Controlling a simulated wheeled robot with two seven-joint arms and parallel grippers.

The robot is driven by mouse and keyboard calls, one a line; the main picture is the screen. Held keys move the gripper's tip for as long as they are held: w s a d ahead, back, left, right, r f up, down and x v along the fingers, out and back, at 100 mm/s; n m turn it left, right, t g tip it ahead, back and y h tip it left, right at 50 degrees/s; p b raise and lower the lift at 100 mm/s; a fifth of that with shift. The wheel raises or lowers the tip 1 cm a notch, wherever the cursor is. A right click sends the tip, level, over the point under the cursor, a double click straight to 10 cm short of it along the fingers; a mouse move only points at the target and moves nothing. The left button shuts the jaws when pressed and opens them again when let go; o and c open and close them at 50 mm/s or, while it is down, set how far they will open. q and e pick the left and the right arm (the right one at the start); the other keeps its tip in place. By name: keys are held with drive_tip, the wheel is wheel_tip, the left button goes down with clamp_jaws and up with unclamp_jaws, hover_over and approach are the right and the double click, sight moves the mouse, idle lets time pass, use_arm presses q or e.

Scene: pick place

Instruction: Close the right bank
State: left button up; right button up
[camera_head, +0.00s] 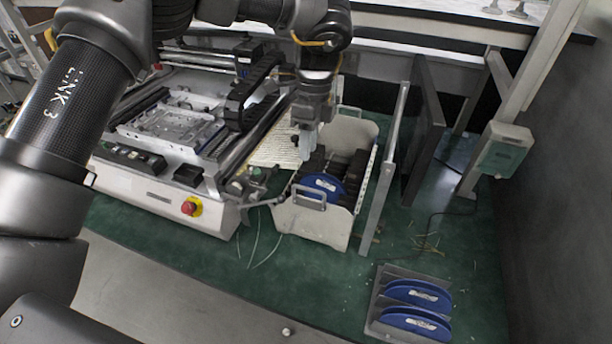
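My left arm reaches in from the upper left, and my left gripper (306,145) points down above the back left part of a pale box (312,226). Its fingertips are small and partly merge with the box behind, so I cannot tell whether they are open or shut. The box holds a row of dark upright slots and a blue disc (322,187), with a handle at its front. A light upright bar (384,175) stands at the box's right, and a dark upright panel (424,130) stands further right. I cannot tell which thing is the right bank. My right gripper is out of view.
A machine (165,125) with rails and a red stop button (191,207) stands left of the box. A grey rack (376,322) with two blue discs lies at the front right. A pale green box (505,150) is mounted on a post. Green surface between is mostly clear.

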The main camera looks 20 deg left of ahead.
sight(305, 188)
use_arm(q)
drive_tip(key=f, duration=0.2)
drive_tip(key=s+f+p, duration=0.1)
drive_tip(key=f, duration=0.2)
drive_tip(key=f+p, duration=0.1)
drive_tip(key=f, duration=0.2)
drive_tip(key=shift+s+f, duration=0.2)
drive_tip(key=shift+f, duration=0.6)
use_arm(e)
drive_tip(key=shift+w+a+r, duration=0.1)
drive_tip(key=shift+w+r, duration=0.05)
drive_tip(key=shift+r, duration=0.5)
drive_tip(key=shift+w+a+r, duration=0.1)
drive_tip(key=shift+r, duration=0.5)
use_arm(q)
drive_tip(key=c, duration=0.7)
clamp_jaws()
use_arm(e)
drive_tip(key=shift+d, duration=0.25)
use_arm(q)
drive_tip(key=shift+a, duration=0.1)
